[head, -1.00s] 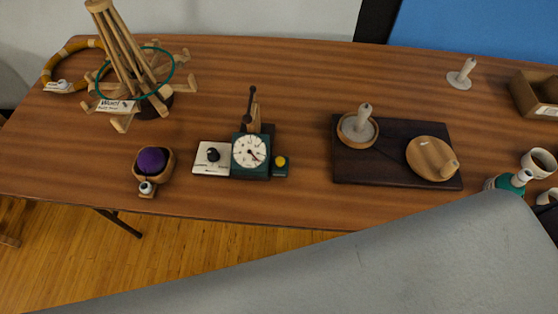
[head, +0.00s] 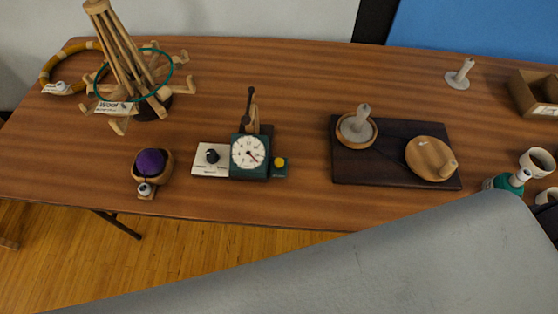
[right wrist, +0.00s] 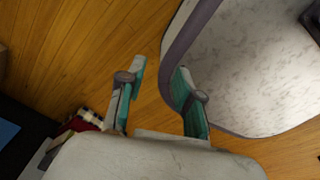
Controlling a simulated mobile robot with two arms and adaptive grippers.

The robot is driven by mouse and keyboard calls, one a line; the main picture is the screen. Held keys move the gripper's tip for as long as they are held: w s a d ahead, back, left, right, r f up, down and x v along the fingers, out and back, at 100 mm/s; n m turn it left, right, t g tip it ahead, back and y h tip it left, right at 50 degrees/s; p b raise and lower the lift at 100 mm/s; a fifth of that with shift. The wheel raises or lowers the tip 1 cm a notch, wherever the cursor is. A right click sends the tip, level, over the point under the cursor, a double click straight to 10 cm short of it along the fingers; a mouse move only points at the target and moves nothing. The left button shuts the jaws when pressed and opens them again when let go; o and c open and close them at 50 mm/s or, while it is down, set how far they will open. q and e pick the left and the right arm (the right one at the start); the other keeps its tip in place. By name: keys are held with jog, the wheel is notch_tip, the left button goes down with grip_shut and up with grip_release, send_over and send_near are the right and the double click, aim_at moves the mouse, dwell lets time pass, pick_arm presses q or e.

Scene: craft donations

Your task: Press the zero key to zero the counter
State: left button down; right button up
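The counter (head: 249,153) is a dark green box with a round white dial, near the table's front edge in the head view. A thin dark hand shows on the dial; its exact reading is too small to tell. A yellow round key (head: 280,162) sits on a small dark green base at the counter's right side. My left gripper is not in view.
A wooden yarn winder (head: 134,62) stands back left. A bowl with purple yarn (head: 151,164) is left of the counter. A dark board (head: 384,143) with wooden pieces lies to the right. A cup (head: 537,162) and box (head: 535,95) are far right. Table before the counter is clear.

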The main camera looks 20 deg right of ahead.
grip_shut()
dwell(1.1)
